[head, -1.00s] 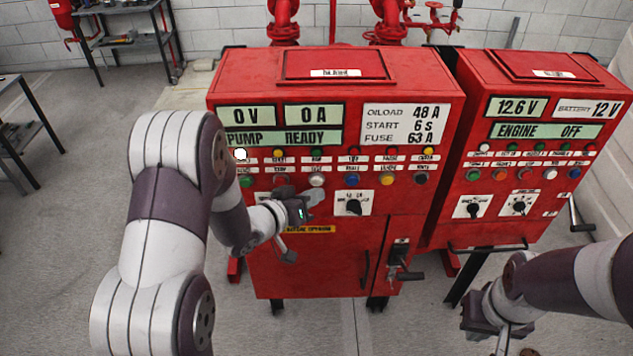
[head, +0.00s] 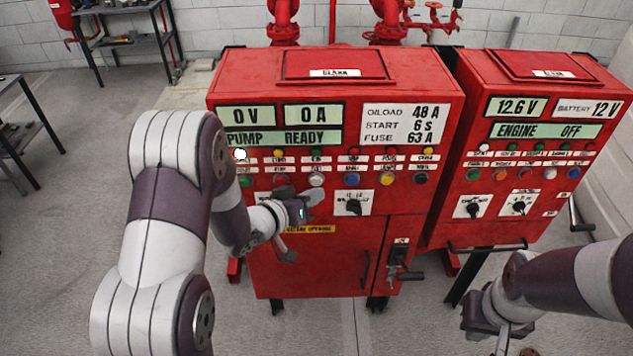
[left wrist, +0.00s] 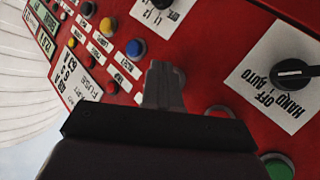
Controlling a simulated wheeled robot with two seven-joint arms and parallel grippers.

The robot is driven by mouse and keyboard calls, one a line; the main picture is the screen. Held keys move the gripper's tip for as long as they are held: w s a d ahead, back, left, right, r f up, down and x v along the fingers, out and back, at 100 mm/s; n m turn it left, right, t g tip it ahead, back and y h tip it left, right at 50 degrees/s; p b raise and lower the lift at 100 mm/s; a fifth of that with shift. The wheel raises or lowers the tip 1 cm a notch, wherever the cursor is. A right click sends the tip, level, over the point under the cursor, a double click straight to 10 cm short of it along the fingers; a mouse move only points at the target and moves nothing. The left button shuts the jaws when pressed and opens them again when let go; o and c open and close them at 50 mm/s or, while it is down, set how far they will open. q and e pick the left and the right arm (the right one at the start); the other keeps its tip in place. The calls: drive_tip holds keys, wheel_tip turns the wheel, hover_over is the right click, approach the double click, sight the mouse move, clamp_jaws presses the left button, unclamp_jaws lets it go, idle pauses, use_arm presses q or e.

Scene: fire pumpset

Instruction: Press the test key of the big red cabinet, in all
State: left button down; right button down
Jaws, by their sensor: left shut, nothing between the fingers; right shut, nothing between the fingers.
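The big red cabinet (head: 330,255) stands in the middle of the head view, with "PUMP READY" on its display. Its lower key row holds green (head: 246,181), red (left wrist: 218,112), white (head: 317,180), blue (left wrist: 135,48), yellow (left wrist: 107,27) and dark keys. The key labels are too small to tell which is the test key. My left gripper (head: 314,195) is shut and empty, its tips at the white key. In the left wrist view the fingers (left wrist: 163,82) mostly cover that key; contact cannot be told. My right gripper (head: 502,342) is shut and empty at the lower right.
A second red cabinet (head: 520,170), reading "ENGINE OFF", stands close on the right. A HAND-OFF-AUTO selector (left wrist: 293,73) lies beside my left fingers. Another selector (head: 353,206) and a handle (head: 405,275) are on the big cabinet. Red pipes rise behind.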

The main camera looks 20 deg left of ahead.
use_arm(q)
drive_tip(key=shift+w, duration=0.15)
idle(0.6)
drive_tip(key=shift+w+a, duration=0.15)
drive_tip(key=shift+w, duration=0.15)
drive_tip(key=shift+w+a, duration=0.1)
drive_tip(key=shift+w, duration=0.3)
idle(0.5)
drive_tip(key=shift+s, duration=0.1)
drive_tip(key=shift+s+d, duration=0.2)
drive_tip(key=shift+s, duration=0.55)
drive_tip(key=s, duration=0.2)
drive_tip(key=s+d, duration=0.1)
drive_tip(key=s, duration=0.1)
drive_tip(key=shift+s+d, duration=0.2)
drive_tip(key=shift+s, duration=0.2)
idle(0.6)
